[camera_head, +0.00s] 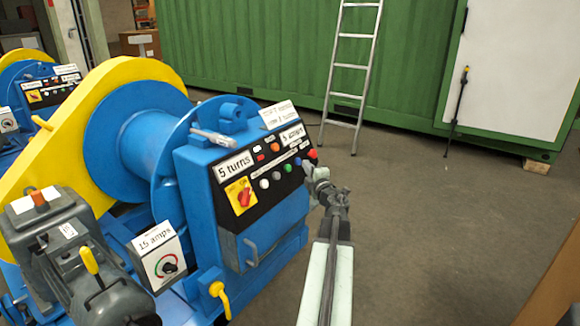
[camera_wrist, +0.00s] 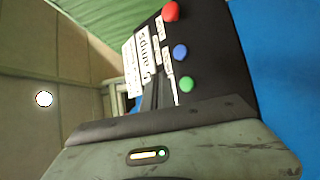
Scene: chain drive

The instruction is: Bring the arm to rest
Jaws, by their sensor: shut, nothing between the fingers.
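My arm (camera_head: 329,265) reaches forward from the bottom of the head view, to the right of the blue machine. My gripper (camera_head: 310,170) is shut and empty, near the right end of the machine's control panel (camera_head: 258,188). I cannot tell whether it touches the panel. In the wrist view, the grey-green gripper body fills the bottom, and the panel's red button (camera_wrist: 170,11), blue button (camera_wrist: 180,52) and green button (camera_wrist: 186,84) show just beyond it.
The blue winch machine (camera_head: 222,215) with a yellow guard (camera_head: 60,140) fills the left. A ladder (camera_head: 352,75) leans on the green container (camera_head: 250,50) behind. The floor (camera_head: 440,230) right of my arm is clear. A brown edge (camera_head: 560,285) stands at lower right.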

